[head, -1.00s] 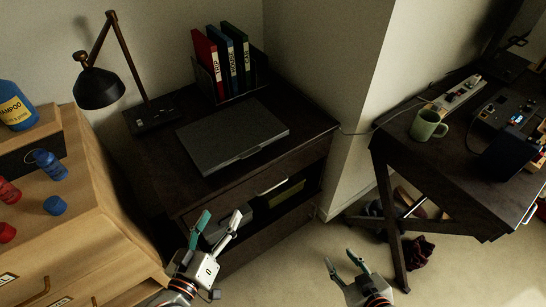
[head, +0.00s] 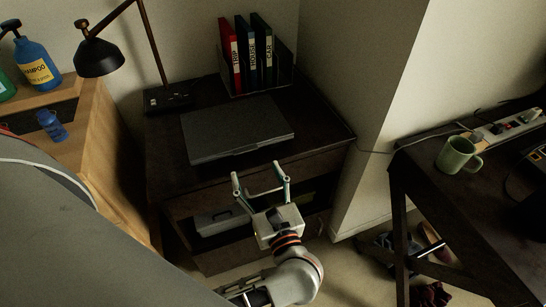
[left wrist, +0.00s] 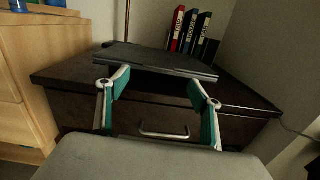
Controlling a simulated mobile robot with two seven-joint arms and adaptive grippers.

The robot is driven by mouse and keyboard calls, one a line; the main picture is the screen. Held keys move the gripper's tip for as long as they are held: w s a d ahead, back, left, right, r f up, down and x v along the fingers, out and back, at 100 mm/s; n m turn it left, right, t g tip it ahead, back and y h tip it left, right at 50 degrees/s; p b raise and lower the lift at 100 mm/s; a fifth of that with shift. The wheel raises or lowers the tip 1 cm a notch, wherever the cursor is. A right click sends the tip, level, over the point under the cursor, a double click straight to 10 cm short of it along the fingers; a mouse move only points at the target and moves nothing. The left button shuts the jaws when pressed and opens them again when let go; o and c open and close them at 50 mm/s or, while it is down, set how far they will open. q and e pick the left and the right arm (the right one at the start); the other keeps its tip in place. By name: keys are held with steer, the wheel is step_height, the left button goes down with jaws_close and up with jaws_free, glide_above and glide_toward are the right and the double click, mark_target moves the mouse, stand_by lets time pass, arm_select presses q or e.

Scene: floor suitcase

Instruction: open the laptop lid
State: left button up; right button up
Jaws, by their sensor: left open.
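A closed dark grey laptop (head: 237,127) lies flat on the dark wooden desk, its front edge facing me. In the left wrist view the laptop (left wrist: 160,60) shows as a thin slab beyond the fingertips. My left gripper (head: 261,177) is open and empty, just in front of the desk's front edge and short of the laptop's front edge. In the left wrist view its two fingers (left wrist: 158,85) stand apart, with the laptop's front edge seen between and beyond them. My right gripper is not in view now.
A lamp (head: 99,57) and a rack of red, blue and green binders (head: 252,54) stand behind the laptop. A wooden dresser with bottles (head: 38,62) is at left. A second desk with a green mug (head: 457,155) is at right.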

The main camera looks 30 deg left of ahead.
arm_select(q)
steer(key=shift+f+p+x, duration=0.15)
steer(key=shift+f+x, duration=0.05)
steer(key=shift+x, duration=1.7)
steer(key=shift+f+p+x, duration=0.15)
steer(key=shift+f+x, duration=0.05)
steer(key=shift+x, duration=1.7)
